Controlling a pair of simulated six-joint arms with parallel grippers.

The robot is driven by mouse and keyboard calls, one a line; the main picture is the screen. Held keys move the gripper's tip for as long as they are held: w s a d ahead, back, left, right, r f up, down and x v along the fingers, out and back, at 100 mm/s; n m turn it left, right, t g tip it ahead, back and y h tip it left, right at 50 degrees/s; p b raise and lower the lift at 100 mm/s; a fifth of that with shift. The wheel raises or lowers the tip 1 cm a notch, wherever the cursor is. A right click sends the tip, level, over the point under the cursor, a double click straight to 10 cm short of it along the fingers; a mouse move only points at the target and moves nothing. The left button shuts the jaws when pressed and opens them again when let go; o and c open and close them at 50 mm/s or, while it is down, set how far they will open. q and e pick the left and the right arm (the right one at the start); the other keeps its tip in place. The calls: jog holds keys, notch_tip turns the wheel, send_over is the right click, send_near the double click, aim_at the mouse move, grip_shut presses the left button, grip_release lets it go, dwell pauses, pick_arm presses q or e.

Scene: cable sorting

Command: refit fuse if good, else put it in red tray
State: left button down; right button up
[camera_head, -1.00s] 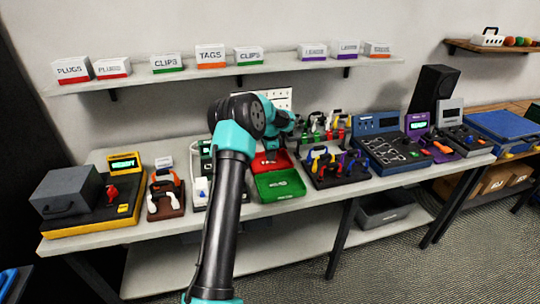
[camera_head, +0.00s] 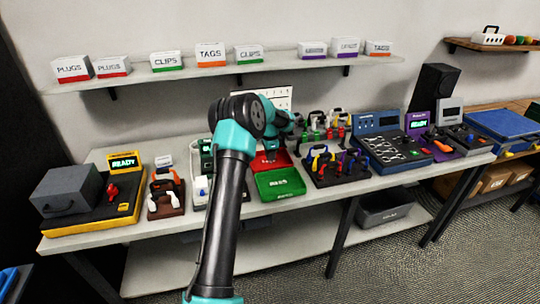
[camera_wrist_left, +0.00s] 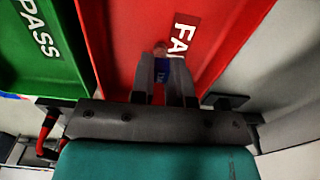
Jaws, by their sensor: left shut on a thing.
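My left gripper (camera_wrist_left: 161,82) is over the red tray (camera_wrist_left: 130,45), whose floor carries a partly hidden label starting "FA". The gripper is shut on the fuse (camera_wrist_left: 161,68), a small piece with a blue band and a brownish end. Whether the fuse touches the tray floor I cannot tell. In the head view my left arm reaches over the table to the red tray (camera_head: 264,166), and its wrist hides part of the tray; the fuse cannot be made out there. My right gripper is not in view.
The green tray (camera_head: 279,184), marked "PASS" in the left wrist view (camera_wrist_left: 40,60), adjoins the red tray. A black-and-yellow station (camera_head: 105,212) and a rack of orange-handled tools (camera_head: 165,195) stand to the left. A rack of coloured handles (camera_head: 335,168) stands to the right.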

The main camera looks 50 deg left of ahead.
pick_arm(q)
jog(key=shift+c, duration=2.4)
grip_release()
jog(key=shift+r, duration=0.15)
jog(key=shift+r, duration=3.85)
